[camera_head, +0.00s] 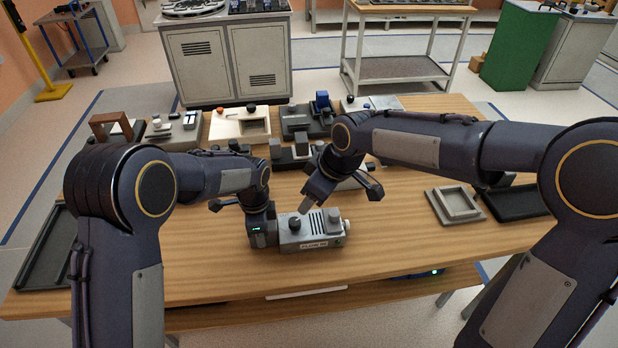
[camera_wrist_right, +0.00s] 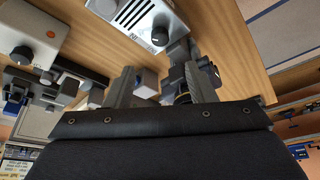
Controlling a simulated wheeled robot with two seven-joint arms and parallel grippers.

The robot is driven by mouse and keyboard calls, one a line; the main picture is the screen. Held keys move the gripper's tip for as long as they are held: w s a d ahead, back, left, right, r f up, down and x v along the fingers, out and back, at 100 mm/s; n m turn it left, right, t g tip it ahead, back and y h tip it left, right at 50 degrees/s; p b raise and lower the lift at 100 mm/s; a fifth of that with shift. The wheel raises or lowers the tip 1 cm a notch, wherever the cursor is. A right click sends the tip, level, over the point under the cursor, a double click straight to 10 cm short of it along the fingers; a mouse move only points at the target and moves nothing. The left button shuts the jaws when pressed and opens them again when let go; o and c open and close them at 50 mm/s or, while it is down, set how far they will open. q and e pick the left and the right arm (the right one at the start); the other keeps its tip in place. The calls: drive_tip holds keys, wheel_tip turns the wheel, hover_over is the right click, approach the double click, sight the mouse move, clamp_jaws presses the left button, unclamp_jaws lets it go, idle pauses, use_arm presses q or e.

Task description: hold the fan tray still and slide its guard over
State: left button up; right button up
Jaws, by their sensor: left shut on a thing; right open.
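The fan tray (camera_head: 312,243) is a light grey box with a front label, standing near the middle of the table. A black knob (camera_head: 295,222) is at its left and a pale knob (camera_head: 346,225) at its right end. The dark-slotted part on its top (camera_head: 317,222) looks like the guard. My left gripper (camera_head: 277,233) is shut on the tray's left end; its fingertips are mostly hidden. My right gripper (camera_head: 336,199) is open, above and behind the tray. In the right wrist view its fingers (camera_wrist_right: 158,88) are spread, and the slotted tray (camera_wrist_right: 134,14) shows beyond them.
Several grey and black units stand behind the tray, including a white box with an orange button (camera_head: 240,122). A pale square frame (camera_head: 455,205) lies at the right. A black tray (camera_head: 48,252) lies at the left edge. The front table strip is clear.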

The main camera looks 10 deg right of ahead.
drive_tip(key=shift+c, duration=1.1)
drive_tip(key=d+m, duration=0.1)
drive_tip(key=d, duration=0.2)
drive_tip(key=w+d+f+m, duration=0.1)
drive_tip(key=d, duration=0.2)
drive_tip(key=d+m+y, duration=0.1)
drive_tip(key=d, duration=0.2)
drive_tip(key=shift+w+f, duration=0.15)
drive_tip(key=shift+f, duration=0.05)
clamp_jaws()
drive_tip(key=d+m+t+y, duration=0.1)
drive_tip(key=d+m, duration=0.3)
drive_tip(key=d, duration=0.6)
drive_tip(key=shift+f+y, duration=0.25)
drive_tip(key=shift+y, duration=0.15)
